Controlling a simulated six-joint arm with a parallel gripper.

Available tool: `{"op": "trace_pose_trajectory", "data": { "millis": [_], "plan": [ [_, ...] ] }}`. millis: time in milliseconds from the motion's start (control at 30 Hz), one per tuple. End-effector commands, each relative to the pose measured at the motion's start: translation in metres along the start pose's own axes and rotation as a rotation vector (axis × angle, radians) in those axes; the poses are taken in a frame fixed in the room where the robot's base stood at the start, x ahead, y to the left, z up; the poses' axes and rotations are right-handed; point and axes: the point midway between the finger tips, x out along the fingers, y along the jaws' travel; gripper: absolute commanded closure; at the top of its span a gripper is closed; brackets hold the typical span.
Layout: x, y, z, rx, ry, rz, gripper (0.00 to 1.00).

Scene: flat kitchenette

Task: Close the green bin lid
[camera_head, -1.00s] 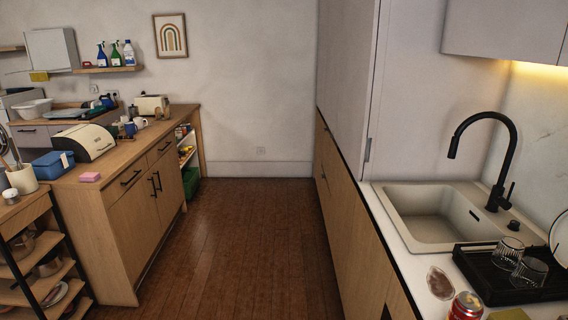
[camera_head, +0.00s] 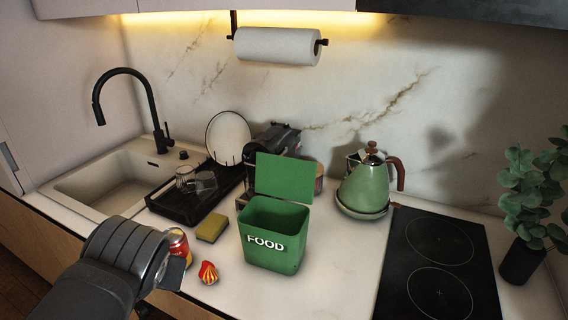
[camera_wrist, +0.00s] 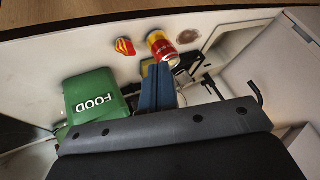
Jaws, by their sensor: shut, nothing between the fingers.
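The green bin (camera_head: 270,262) stands upright on the white counter, with "FOOD" on its front. Its green lid (camera_head: 285,178) is open, standing up at the back edge, so the mouth faces up. In the wrist view the green bin (camera_wrist: 88,84) is at the left, its lettering inverted; I cannot make out the lid clearly there. My gripper (camera_head: 173,274) is at the front left of the bin, apart from it, near the red can. In the wrist view my gripper (camera_wrist: 157,74) is shut and empty.
A red can (camera_head: 178,245), a yellow sponge (camera_head: 212,227) and a red-yellow packet (camera_head: 208,273) lie left of the bin. Behind are a black drying rack (camera_head: 183,211) with glasses and the sink (camera_head: 100,190). A green kettle (camera_head: 364,188) and a black hob (camera_head: 437,265) are right.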

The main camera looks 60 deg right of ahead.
Motion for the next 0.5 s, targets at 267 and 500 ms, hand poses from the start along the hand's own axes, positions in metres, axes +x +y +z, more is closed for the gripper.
{"op": "trace_pose_trajectory", "data": {
  "millis": [267,500],
  "plan": [
    [0.010,0.041,-0.100,0.318,-0.019,-0.065,1.00],
    [0.018,0.107,-0.179,0.573,-0.002,-0.151,1.00]
  ]
}}
